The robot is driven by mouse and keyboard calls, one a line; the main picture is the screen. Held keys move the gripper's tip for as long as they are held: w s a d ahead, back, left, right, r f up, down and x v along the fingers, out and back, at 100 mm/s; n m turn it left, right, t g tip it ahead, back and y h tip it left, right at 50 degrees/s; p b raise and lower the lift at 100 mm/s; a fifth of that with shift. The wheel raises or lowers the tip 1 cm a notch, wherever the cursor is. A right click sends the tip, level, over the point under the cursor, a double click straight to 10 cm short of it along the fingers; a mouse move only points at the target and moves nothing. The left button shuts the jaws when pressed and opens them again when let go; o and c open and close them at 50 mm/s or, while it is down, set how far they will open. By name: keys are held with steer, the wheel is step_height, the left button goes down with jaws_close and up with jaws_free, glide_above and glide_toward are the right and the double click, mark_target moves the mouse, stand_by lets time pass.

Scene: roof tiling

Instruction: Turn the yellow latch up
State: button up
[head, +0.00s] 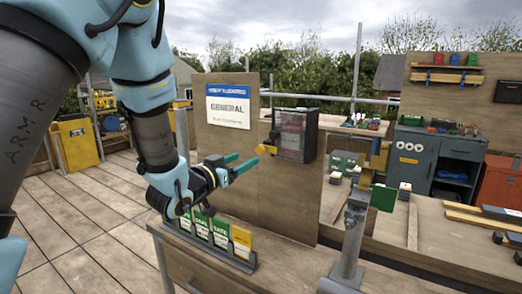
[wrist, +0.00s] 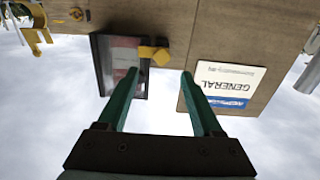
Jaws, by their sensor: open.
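The yellow latch (head: 267,149) sticks out from the left edge of a dark box with a clear front (head: 296,135), mounted on a plywood board. It points left, roughly level, with a slight downward slant. In the wrist view, which is upside down, the latch (wrist: 154,55) lies just beyond and between the fingertips. My gripper (head: 248,158) is open and empty, its two green fingers reaching toward the latch from the left. In the wrist view my gripper (wrist: 160,73) shows a clear gap between the fingers. I cannot tell whether any finger touches the latch.
A white and blue GENERAL sign (head: 231,107) is fixed to the board left of the box. A rack of green and yellow cards (head: 222,240) stands on the bench below my gripper. A grey metal post (head: 350,235) stands at the right.

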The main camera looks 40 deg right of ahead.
mark_target(259, 150)
steer(key=p+x, duration=0.3)
steer(key=x, duration=0.4)
steer(key=shift+w+d, duration=0.2)
steer(key=shift+d, duration=0.1)
jaws_close()
